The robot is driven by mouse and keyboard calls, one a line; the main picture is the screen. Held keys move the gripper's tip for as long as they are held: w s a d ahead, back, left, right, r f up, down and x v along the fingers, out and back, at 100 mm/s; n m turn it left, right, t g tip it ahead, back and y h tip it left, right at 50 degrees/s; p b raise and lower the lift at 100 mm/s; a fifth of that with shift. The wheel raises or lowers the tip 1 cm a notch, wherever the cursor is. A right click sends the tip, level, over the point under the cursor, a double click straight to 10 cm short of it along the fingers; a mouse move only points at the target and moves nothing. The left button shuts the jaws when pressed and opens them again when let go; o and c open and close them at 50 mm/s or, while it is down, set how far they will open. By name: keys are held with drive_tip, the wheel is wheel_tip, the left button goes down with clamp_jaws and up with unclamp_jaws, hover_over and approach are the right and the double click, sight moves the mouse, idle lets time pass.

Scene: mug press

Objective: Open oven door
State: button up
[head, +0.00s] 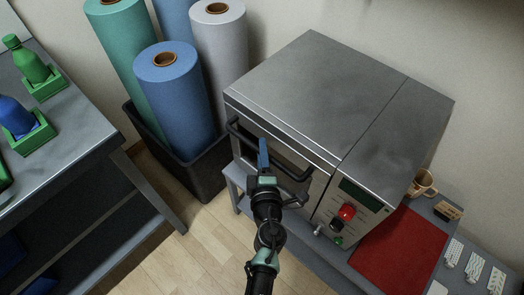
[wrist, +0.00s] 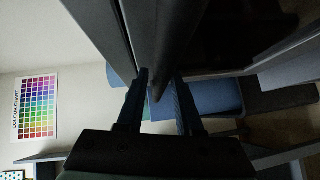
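The oven (head: 330,105) is a grey metal box on a low bench, and its front door (head: 285,157) looks shut. A dark bar handle (head: 240,133) runs across the door front. My gripper (head: 263,150) is at the middle of this handle, with a blue finger showing against it. In the wrist view my gripper (wrist: 160,88) has its two fingers apart. The dark handle bar (wrist: 178,55) runs down from the top toward the gap between the fingertips. I cannot tell whether either finger touches it. The far side of the grip is hidden in the head view.
A control panel (head: 347,215) with a red knob is right of the door. A red mat (head: 400,250) and a mug (head: 422,184) lie further right. A dark bin (head: 190,172) of large rolls stands close left of the oven. Bare floor (head: 205,245) is in front.

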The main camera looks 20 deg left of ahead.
clamp_jaws()
idle(1.1)
